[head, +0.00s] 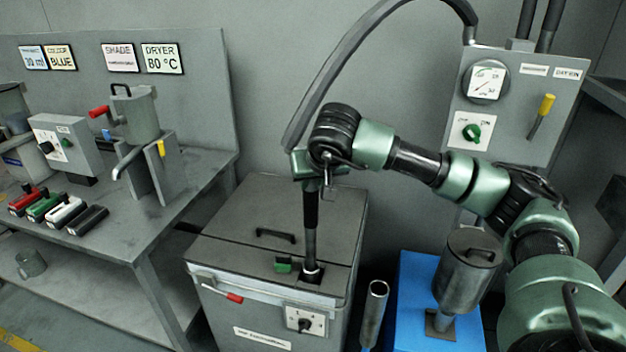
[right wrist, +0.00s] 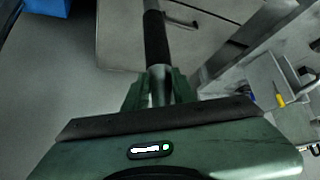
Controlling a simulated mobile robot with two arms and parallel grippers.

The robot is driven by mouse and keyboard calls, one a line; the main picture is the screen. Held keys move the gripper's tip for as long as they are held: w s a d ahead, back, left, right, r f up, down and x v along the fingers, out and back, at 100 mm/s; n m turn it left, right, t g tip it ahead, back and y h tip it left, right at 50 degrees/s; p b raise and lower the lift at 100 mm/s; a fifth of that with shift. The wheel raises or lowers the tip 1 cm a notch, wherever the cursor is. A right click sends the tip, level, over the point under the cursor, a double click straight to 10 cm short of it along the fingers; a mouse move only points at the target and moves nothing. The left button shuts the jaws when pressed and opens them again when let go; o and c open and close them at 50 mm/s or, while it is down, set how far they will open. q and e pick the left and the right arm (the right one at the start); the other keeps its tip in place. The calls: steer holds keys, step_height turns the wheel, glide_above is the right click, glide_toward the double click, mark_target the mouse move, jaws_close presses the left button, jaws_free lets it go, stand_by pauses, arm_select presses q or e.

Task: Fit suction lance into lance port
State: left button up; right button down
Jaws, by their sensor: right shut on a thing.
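The suction lance (head: 310,222) is a slim upright rod with a black sleeve and a grey lower tube. My right gripper (head: 312,172) is shut on its upper part, above the grey cabinet. The lance's lower end meets the lance port (head: 312,273), a dark collar on the cabinet's top; how deep it sits inside cannot be told. In the right wrist view the lance (right wrist: 156,38) runs away from between the green fingers (right wrist: 160,88). A grey hose (head: 345,62) arches from the wall panel to the gripper. My left gripper is not in view.
The grey cabinet (head: 222,262) has a lid handle, a green block (head: 284,266) beside the port and a red-tipped lever (head: 235,298). An upright metal tube (head: 375,312) and a blue stand (head: 412,285) with a metal canister (head: 468,270) are at right. A workbench (head: 110,235) is left.

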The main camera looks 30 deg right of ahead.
steer(key=shift+f+b, duration=1.75)
steer(key=shift+f, duration=0.45)
steer(key=c, duration=1.1)
jaws_free()
glide_toward(313, 198)
steer(key=shift+w+d+f+b, duration=0.1)
steer(key=shift+w+f+b, duration=0.2)
steer(key=shift+w+f, duration=0.15)
